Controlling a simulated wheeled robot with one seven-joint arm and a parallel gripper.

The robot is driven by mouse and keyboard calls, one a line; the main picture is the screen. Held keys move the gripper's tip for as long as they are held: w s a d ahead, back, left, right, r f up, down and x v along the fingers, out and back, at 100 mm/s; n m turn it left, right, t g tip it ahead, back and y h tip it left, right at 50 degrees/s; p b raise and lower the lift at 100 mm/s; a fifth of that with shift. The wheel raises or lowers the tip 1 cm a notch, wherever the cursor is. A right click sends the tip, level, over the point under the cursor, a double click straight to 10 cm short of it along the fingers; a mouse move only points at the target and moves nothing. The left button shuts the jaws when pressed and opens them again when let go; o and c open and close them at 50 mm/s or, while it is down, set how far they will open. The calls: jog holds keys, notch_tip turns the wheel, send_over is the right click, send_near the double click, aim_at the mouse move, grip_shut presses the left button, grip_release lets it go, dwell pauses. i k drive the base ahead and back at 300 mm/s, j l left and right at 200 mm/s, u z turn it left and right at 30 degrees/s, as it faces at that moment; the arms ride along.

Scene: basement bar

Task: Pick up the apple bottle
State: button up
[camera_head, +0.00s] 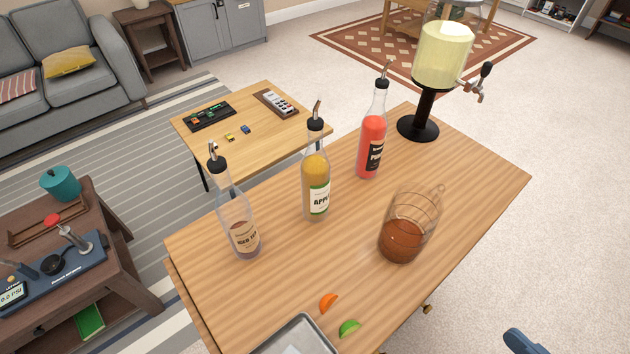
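The apple bottle (315,180) is a clear glass bottle with yellow-amber liquid, a label reading "APPL" and a black pour spout. It stands upright near the middle of the wooden table (450,200). It stands between a nearly empty clear bottle (238,222) on its left and a red-filled bottle (372,135) on its right, apart from both. My gripper cannot be made out in this view, and nothing is touching the apple bottle.
A glass pitcher (403,235) with brown liquid stands right of the apple bottle. A drink dispenser (442,65) stands at the far corner. Orange (328,302) and green (349,328) wedges and a metal tray (308,325) lie at the near edge. A lower table (265,140) stands behind.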

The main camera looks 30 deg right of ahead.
aim_at(315, 165)
jog(key=k+j+z, duration=0.15)
jog(key=z, duration=0.25)
jog(key=k+j+z, duration=0.1)
jog(key=z, duration=0.35)
jog(key=k+z, duration=0.25)
jog(key=z, duration=0.15)
